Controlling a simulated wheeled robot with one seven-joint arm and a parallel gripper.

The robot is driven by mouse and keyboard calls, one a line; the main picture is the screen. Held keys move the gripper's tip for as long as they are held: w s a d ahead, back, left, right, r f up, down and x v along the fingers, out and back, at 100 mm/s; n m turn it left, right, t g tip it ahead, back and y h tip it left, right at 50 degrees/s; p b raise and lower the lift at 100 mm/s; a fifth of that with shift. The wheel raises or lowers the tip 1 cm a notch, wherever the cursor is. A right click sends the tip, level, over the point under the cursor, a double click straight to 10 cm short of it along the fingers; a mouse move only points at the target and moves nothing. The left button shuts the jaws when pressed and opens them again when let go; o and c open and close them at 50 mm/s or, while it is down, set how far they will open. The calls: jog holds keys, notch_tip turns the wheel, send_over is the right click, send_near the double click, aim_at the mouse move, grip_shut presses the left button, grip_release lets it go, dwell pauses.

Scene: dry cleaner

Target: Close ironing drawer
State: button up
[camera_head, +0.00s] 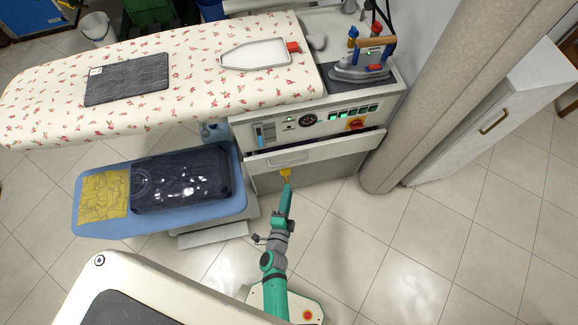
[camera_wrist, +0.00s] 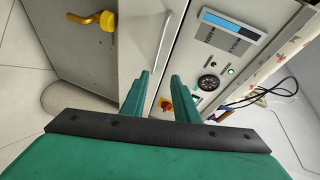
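The ironing drawer (camera_head: 330,148) is a white front below the control panel of the ironing unit. It stands out a little from the unit, with a narrow dark gap along its top edge at the right. Its bar handle (camera_head: 286,161) is at the left part of the front and also shows in the wrist view (camera_wrist: 163,45). My gripper (camera_head: 287,190) is in front of and below the drawer. In the wrist view its two green fingers (camera_wrist: 163,76) are apart, with nothing between them. I cannot tell whether a finger touches the drawer.
A yellow valve (camera_head: 285,173) sticks out below the drawer, close to my gripper. A blue shelf (camera_head: 190,218) with folded clothes is at left. A flowered ironing board (camera_head: 200,85) and an iron (camera_head: 362,65) are above. A thick column (camera_head: 430,100) stands at right. The floor in front is clear.

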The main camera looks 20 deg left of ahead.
jog(key=w+a+f, duration=0.1)
jog(key=w+a, duration=0.1)
jog(key=w, duration=0.4)
jog(key=w+a+f+m, duration=0.1)
jog(key=w+a+f, duration=0.1)
jog(key=w, duration=0.4)
jog(key=shift+w+f, duration=0.25)
grip_shut()
